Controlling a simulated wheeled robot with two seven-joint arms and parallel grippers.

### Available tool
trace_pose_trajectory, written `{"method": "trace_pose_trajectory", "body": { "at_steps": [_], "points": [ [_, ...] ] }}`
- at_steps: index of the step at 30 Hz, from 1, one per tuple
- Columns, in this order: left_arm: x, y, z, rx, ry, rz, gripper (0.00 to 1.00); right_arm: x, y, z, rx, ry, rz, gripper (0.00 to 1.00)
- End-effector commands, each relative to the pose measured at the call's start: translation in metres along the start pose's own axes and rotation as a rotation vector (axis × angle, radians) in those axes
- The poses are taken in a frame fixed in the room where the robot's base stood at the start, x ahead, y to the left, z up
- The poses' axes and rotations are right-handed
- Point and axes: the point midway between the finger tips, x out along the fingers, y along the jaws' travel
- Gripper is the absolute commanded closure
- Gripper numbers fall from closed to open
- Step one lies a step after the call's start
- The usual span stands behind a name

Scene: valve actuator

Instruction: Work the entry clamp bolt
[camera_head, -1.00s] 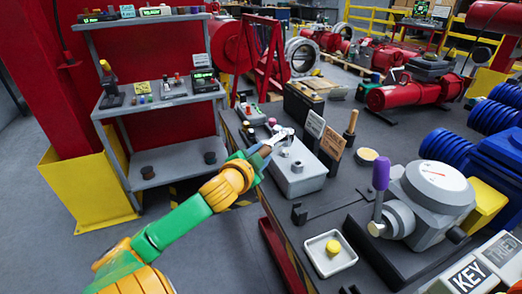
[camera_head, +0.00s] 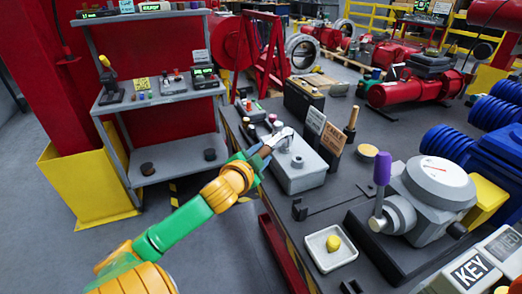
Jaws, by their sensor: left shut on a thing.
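A light grey box (camera_head: 299,177) with a raised round fitting (camera_head: 297,162) on its lid stands near the left edge of the dark bench. My left gripper (camera_head: 279,139) reaches in from the left to the box's far left end. It is shut on a small part there, which I take for the entry clamp bolt; the fingers mostly hide it. My right gripper is not in view.
Two small signs (camera_head: 333,138) stand behind the box, beside a wooden-handled tool (camera_head: 351,122). A white tray with a yellow piece (camera_head: 333,243) and a grey gauge housing with a purple-handled lever (camera_head: 382,170) lie to the right. A shelf (camera_head: 165,98) stands left.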

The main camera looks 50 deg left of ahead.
Motion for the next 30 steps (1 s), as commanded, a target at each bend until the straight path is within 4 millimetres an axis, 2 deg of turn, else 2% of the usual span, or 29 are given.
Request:
{"method": "trace_pose_trajectory", "body": {
  "at_steps": [30],
  "points": [
    [-0.0005, -0.0009, -0.0012, 0.0, 0.002, -0.002, 1.0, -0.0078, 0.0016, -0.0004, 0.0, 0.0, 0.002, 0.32]
  ]
}}
